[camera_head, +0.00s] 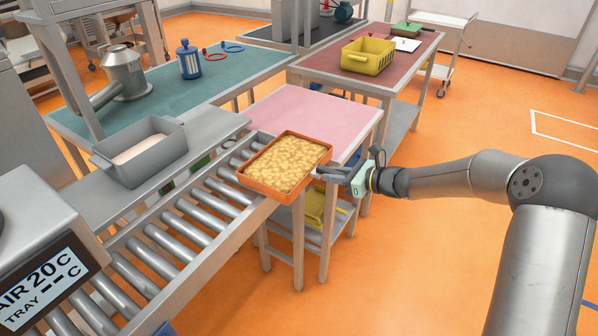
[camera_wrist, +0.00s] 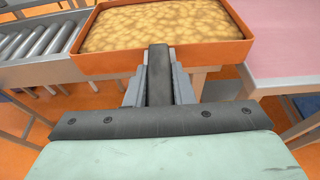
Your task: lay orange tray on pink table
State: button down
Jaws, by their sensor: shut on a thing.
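The orange tray (camera_head: 285,163) is filled with a yellow-brown lumpy layer. It is held near the end of the roller conveyor, by the front corner of the pink table (camera_head: 318,117). My gripper (camera_head: 328,173) is shut on the tray's right rim in the head view. In the wrist view my gripper (camera_wrist: 159,60) reaches the near wall of the orange tray (camera_wrist: 110,64), its fingers closed at the rim. The pink table (camera_wrist: 285,40) lies to the right there. Whether the tray's underside touches the rollers is hidden.
The roller conveyor (camera_head: 196,212) runs to the lower left. A grey bin (camera_head: 141,152) stands on a ledge beside it. The pink tabletop is bare. Beyond it, a red table (camera_head: 397,78) holds a yellow crate (camera_head: 368,55); a green table (camera_head: 215,82) stands behind left.

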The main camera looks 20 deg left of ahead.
jog(key=s+d+p, duration=0.1)
jog(key=s+d, duration=0.1)
jog(key=d, duration=0.8)
jog(key=shift+d, duration=0.2)
jog(key=shift+r, duration=0.1)
